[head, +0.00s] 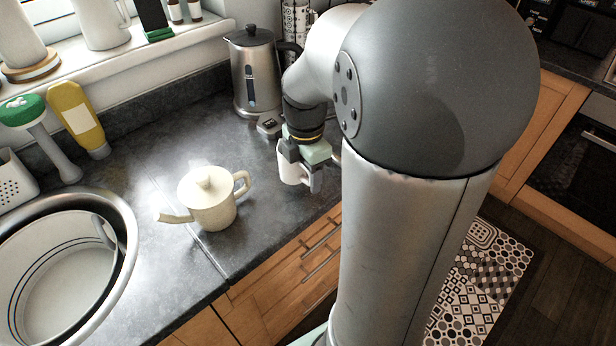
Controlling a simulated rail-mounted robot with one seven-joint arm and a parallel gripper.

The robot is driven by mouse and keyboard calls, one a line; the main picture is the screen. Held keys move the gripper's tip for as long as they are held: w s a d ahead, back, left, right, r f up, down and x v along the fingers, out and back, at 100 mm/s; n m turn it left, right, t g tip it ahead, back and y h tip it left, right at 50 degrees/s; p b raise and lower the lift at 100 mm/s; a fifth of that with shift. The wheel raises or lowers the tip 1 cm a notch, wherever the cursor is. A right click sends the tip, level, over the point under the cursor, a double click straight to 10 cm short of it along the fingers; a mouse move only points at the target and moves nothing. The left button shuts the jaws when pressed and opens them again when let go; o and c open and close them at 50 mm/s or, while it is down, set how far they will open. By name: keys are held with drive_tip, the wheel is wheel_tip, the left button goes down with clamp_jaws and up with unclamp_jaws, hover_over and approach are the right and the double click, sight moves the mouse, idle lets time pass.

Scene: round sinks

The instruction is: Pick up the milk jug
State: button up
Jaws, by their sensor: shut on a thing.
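The milk jug (291,173) is a small white jug with its handle toward the right. It is near the front edge of the counter, to the right of the teapot. My gripper (291,156) points down at the jug from above and is shut on its upper part. The gripper and arm cover the jug's top, and the exact finger contact is hard to see. I cannot tell whether the jug's base touches the counter.
A cream teapot (208,201) stands left of the jug, beside the round sink (128,222). A steel kettle (254,72) stands behind, near the wall. A green-topped brush (52,146) and a yellow bottle (77,118) are at the left. The counter between teapot and kettle is clear.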

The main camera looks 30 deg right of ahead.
drive_tip(key=s+a+r+b, duration=0.1)
drive_tip(key=s+a+r, duration=0.7)
drive_tip(key=s+r, duration=0.1)
drive_tip(key=shift+s+a, duration=0.4)
idle(0.4)
idle(0.5)
